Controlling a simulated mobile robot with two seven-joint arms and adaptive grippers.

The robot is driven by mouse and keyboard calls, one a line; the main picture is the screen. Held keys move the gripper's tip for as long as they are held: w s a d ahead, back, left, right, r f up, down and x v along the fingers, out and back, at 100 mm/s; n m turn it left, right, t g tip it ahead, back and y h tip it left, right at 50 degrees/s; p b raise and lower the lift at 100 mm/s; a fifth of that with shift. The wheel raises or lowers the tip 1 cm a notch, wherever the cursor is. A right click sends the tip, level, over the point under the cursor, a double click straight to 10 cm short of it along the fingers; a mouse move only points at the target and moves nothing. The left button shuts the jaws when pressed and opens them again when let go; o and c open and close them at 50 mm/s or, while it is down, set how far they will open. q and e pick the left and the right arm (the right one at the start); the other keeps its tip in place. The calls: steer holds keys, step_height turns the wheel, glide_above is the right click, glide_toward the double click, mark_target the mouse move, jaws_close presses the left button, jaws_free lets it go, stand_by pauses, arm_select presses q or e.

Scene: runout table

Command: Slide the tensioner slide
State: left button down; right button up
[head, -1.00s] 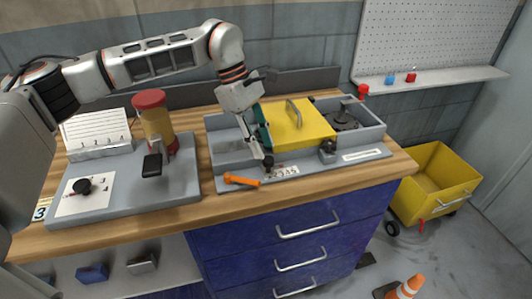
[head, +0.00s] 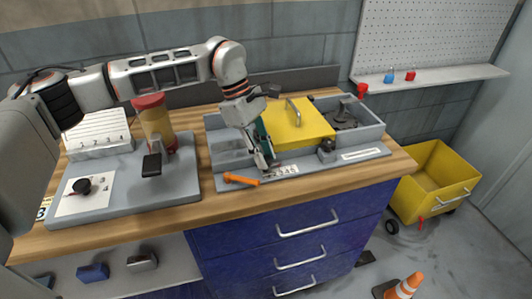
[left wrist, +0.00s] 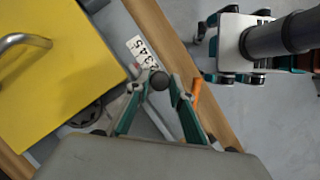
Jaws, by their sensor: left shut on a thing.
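The tensioner slide's black round knob (left wrist: 159,80) sits between my left fingertips in the left wrist view. A white number strip (left wrist: 142,52) lies beside it; the same strip shows in the head view (head: 284,170) on the front ledge of the grey housing (head: 222,138). My left gripper (head: 266,161) is shut on the knob and reaches down to the ledge at the strip's left end. In the head view the fingers mostly hide the knob. My right gripper is in neither view now.
A yellow cover (head: 300,122) with a metal handle stands just right of the left gripper. At left are a red-lidded jar (head: 156,122) and a black-handled lever (head: 152,165). A yellow cart (head: 432,182) stands beyond the table's right end.

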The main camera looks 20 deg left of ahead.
arm_select(q)
steer(key=shift+s+a, duration=0.65)
steer(key=shift+a, duration=0.35)
steer(key=shift+d, duration=0.1)
steer(key=c, duration=2.1)
jaws_free()
steer(key=v, duration=1.2)
steer(key=shift+w, duration=0.1)
steer(key=shift+f, duration=0.1)
